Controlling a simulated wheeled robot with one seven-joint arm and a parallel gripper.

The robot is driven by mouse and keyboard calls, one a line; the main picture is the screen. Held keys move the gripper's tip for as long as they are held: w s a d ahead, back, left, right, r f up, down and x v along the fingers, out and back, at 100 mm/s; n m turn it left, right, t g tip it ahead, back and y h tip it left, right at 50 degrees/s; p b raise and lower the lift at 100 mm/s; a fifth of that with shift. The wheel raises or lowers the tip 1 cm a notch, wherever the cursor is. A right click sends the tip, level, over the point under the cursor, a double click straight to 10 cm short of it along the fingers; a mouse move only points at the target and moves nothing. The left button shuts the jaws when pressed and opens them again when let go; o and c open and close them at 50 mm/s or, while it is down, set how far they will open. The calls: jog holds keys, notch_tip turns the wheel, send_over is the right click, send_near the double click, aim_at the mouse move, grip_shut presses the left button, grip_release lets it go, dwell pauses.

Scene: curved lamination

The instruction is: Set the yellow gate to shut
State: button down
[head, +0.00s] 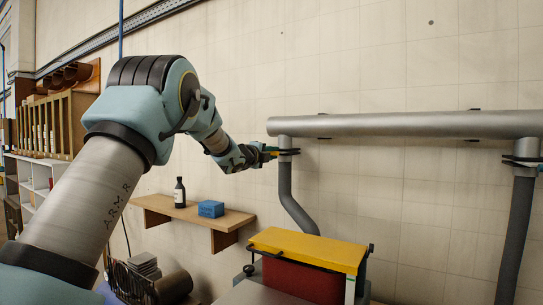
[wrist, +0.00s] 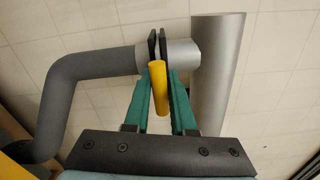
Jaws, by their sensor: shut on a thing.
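The yellow gate sits on the left drop pipe just below the horizontal duct, as a pair of dark plates (head: 284,151) across the grey pipe. Its yellow handle (wrist: 158,78) sticks out towards me in the wrist view, and the dark plates rise behind it. My gripper (wrist: 161,84) has its two green fingers on either side of the yellow handle, shut on it. In the head view my gripper (head: 262,154) reaches the gate from the left, and the handle is mostly hidden. How far the gate's slide is in cannot be told.
A thick horizontal duct (head: 400,125) runs along the tiled wall. A second gate (head: 521,160) is on the right drop pipe. Below are a shelf (head: 190,213) with a dark bottle (head: 179,192) and a blue block (head: 210,209), and a yellow-topped red machine (head: 308,248).

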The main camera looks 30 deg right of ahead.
jog(key=c, duration=0.9)
grip_release()
jog(key=shift+o, duration=0.2)
jog(key=b+v, duration=0.5)
jog(key=v, duration=0.5)
jog(key=shift+s+a, duration=0.15)
jog(key=shift+a, duration=0.2)
jog(key=w+a+f+n+y, duration=0.1)
jog(key=a+f+n+y, duration=0.4)
jog(key=a, duration=0.4)
jog(key=a+f+n+t+y, duration=0.1)
jog(key=a+f+n+y, duration=0.2)
jog(key=a+f+n, duration=0.5)
jog(key=w+a+f+n+y, duration=0.1)
jog(key=a+f+n+y, duration=0.4)
jog(key=a, duration=0.5)
jog(key=s+a+f+n+g+y, duration=0.1)
jog(key=s+a+f+n, duration=0.3)
jog(key=s, duration=0.4)
jog(key=s+a+f+n+g, duration=0.4)
jog(key=s+a+f, duration=0.2)
jog(key=s, duration=0.3)
jog(key=s+a+f+n+g+y, duration=0.1)
jog(key=s+a+f+n+g, duration=0.2)
jog(key=s+a+f+n, duration=0.2)
jog(key=s+a, duration=0.2)
jog(key=s, duration=0.1)
jog(key=shift+s+a+f+y, duration=0.25)
jog(key=shift+f+y, duration=0.05)
jog(key=shift+f, duration=0.05)
